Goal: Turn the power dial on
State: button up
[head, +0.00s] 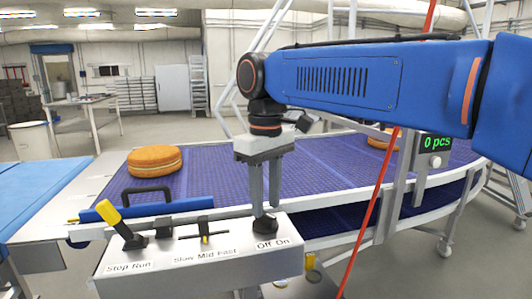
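The power dial (265,227) is a black knob on the right end of the grey control box (200,262), above the label "Off On" (272,244). My gripper (265,212) points straight down over it. Its two grey fingers are slightly apart, and their tips reach the top of the dial. I cannot tell whether they press on it. The fingers cover part of the dial, so which way it points is unclear.
A lever with a yellow handle (109,214) leans left above "Stop Run". A filled round (154,161) lies on the purple belt (215,165). The counter display (437,143) reads "0 pcs".

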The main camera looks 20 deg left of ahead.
aim_at(267, 214)
notch_tip(267, 214, up, 15)
jog(key=shift+r, duration=0.15)
jog(key=shift+d, duration=0.1)
dwell(0.4)
jog(key=d+f+m+t, duration=0.15)
jog(key=d+f, duration=0.25)
jog(key=d, duration=0.5)
jog(key=d+f+m+y, duration=0.1)
jog(key=d+f+m, duration=0.3)
jog(key=d, duration=0.5)
jog(key=d+f+m+t, duration=0.1)
jog(key=d+f, duration=0.4)
jog(key=d, duration=0.5)
jog(key=s+d+f+m, duration=0.2)
jog(key=s+d+f, duration=0.2)
jog(key=f, duration=0.3)
jog(key=s+d+f+m+t, duration=0.1)
jog(key=s+d+f+m, duration=0.1)
jog(key=s+d+f, duration=0.2)
jog(key=s+d+f+m+t+h, duration=0.1)
jog(key=s+d+f, duration=0.3)
jog(key=d+f, duration=0.4)
notch_tip(267, 214, down, 4)
jog(key=shift+s+f+m, duration=0.1)
jog(key=shift+s+m, duration=0.3)
jog(key=shift+m, duration=0.05)
